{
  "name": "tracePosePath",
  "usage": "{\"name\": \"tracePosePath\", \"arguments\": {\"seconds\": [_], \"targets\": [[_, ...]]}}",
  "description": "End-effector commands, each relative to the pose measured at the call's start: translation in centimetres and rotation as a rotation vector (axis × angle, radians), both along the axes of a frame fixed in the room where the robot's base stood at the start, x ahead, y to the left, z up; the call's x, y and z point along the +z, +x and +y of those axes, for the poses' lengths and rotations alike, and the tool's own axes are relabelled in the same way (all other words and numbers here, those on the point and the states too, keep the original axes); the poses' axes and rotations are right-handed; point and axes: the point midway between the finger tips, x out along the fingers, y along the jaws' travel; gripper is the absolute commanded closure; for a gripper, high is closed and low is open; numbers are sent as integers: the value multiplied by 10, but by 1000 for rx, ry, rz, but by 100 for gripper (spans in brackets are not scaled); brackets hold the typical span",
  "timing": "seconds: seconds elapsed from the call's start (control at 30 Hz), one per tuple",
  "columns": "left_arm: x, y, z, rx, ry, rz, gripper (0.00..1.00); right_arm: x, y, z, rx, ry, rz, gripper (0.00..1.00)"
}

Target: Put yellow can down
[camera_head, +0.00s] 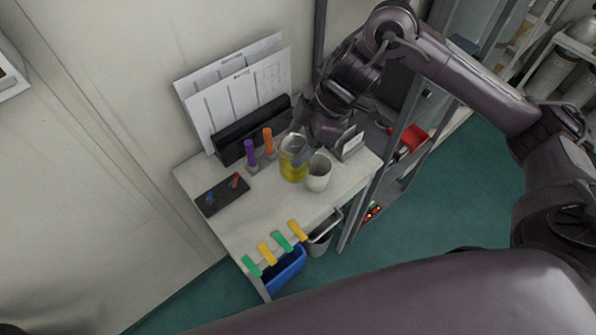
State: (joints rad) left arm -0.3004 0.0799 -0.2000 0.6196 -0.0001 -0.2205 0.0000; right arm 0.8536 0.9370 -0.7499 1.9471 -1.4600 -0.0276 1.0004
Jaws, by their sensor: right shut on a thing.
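The yellow can (291,170) is upright at the small white table, with its upper part pale and its lower part yellow. My right gripper (300,153) comes down from above and is shut on the can, its fingers partly covering the can's right side. I cannot tell whether the can's base touches the tabletop (265,212). A white cup (317,173) stands just right of the can, very close to it. My left gripper is not in view.
Purple (250,153) and orange (268,141) markers stand left of the can. A dark tray (222,194) lies at the left, papers (240,95) stand behind. Green and yellow clips line the front edge. A grey post (376,180) stands at the right. The front middle is clear.

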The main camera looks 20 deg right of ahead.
Motion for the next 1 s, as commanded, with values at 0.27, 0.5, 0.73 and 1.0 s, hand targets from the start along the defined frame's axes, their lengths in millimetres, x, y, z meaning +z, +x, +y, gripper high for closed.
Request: {"name": "tracePosePath", "arguments": {"seconds": [0.27,0.5,0.73,1.0], "targets": [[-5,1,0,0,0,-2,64,-58,-1,1,0,2,2,92],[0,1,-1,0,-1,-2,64,-79,-1,0,1,1,3,92],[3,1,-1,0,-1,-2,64,-108,0,0,0,1,-1,92],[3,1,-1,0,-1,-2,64,-110,0,1,2,0,-3,92]]}}
